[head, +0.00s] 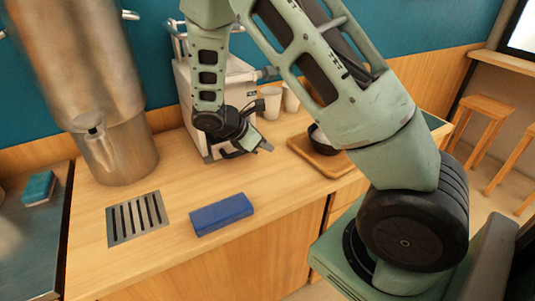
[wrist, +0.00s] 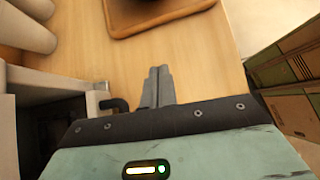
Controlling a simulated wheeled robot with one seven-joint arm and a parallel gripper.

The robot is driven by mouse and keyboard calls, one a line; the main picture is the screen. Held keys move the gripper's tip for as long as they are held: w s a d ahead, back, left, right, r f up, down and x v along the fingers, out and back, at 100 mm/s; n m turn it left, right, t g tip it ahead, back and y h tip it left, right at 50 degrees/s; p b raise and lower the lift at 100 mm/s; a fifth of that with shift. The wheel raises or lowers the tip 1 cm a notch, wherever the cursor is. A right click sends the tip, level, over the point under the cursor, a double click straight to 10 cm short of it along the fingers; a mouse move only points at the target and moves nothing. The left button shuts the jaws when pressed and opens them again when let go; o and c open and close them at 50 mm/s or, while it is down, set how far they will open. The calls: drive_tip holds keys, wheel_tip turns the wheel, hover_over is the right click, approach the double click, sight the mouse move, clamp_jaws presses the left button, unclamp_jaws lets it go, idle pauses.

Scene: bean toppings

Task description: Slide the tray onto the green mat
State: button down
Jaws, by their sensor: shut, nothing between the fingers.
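The brown wooden tray (head: 304,147) lies on the counter right of the white machine, partly hidden by my arm, with a dark round bowl (head: 320,140) on it. The tray also shows at the top of the wrist view (wrist: 122,31). My gripper (head: 266,147) is shut and empty, low near the machine's front and to the left of the tray. In the wrist view its fingers (wrist: 158,85) are together, apart from the tray's near edge. A strip of green (head: 433,121) shows beyond my arm at the right; it may be the mat, mostly hidden.
The white machine (head: 230,90) stands close to my gripper, and pale cups (head: 271,103) stand behind the tray. A blue block (head: 221,214) and a drain grate (head: 137,218) lie at the front. A large metal urn (head: 100,100) is at left. Bare counter lies between.

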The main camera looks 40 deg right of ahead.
drive_tip(key=p, duration=0.1)
approach(303, 157)
wheel_tip(303, 157, down, 4)
drive_tip(key=d, duration=0.2)
drive_tip(key=shift+s+d+p, duration=0.3)
drive_tip(key=shift+s+p, duration=0.05)
drive_tip(key=shift+p, duration=0.05)
drive_tip(key=shift+s+d, duration=0.15)
drive_tip(key=shift+d, duration=0.6)
drive_tip(key=s+d, duration=0.2)
drive_tip(key=d, duration=0.8)
drive_tip(key=s+d, duration=0.3)
drive_tip(key=d, duration=0.8)
drive_tip(key=s+d, duration=0.3)
drive_tip(key=d, duration=0.7)
drive_tip(key=shift+s+d, duration=0.1)
drive_tip(key=shift+d, duration=0.15)
drive_tip(key=shift+s+d+f, duration=0.1)
drive_tip(key=shift+d, duration=0.25)
drive_tip(key=shift+a, duration=0.1)
